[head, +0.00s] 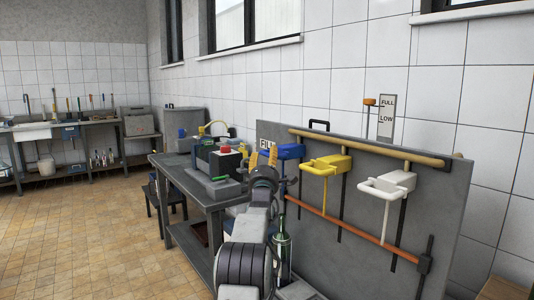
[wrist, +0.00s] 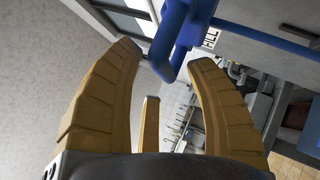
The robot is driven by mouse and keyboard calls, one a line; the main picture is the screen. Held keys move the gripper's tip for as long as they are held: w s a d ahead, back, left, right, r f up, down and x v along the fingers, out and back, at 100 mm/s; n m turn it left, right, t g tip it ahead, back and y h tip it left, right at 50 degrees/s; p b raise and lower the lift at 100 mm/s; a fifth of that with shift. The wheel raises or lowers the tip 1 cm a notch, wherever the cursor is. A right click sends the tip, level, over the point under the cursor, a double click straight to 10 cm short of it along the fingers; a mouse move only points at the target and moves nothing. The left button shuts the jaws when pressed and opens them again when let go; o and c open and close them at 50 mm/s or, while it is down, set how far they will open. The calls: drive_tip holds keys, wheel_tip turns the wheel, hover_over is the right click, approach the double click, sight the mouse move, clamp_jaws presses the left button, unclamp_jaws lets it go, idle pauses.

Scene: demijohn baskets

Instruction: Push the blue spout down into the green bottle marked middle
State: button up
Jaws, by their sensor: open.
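The blue spout (head: 291,151) is at the left end of a row of spouts on a grey panel, beside a yellow one. My gripper (head: 265,155) is open with yellow fingers, just left of the blue spout. In the wrist view the blue spout (wrist: 178,42) shows at the top, between and beyond the open fingertips (wrist: 166,62). No contact can be made out. A green bottle (head: 282,247) stands low, below the blue spout, partly hidden by my arm. I cannot read any middle mark on it.
A yellow spout (head: 325,165) and a white spout (head: 388,186) stand to the right on the panel (head: 340,248). An orange bar (head: 345,225) crosses below them. A grey workbench (head: 205,197) with tools is at the left. The tiled floor (head: 80,235) farther left is clear.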

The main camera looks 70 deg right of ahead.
drive_tip(key=shift+p+x, duration=0.3)
drive_tip(key=shift+x, duration=0.5)
drive_tip(key=shift+o, duration=0.3)
clamp_jaws()
drive_tip(key=shift+r, duration=0.1)
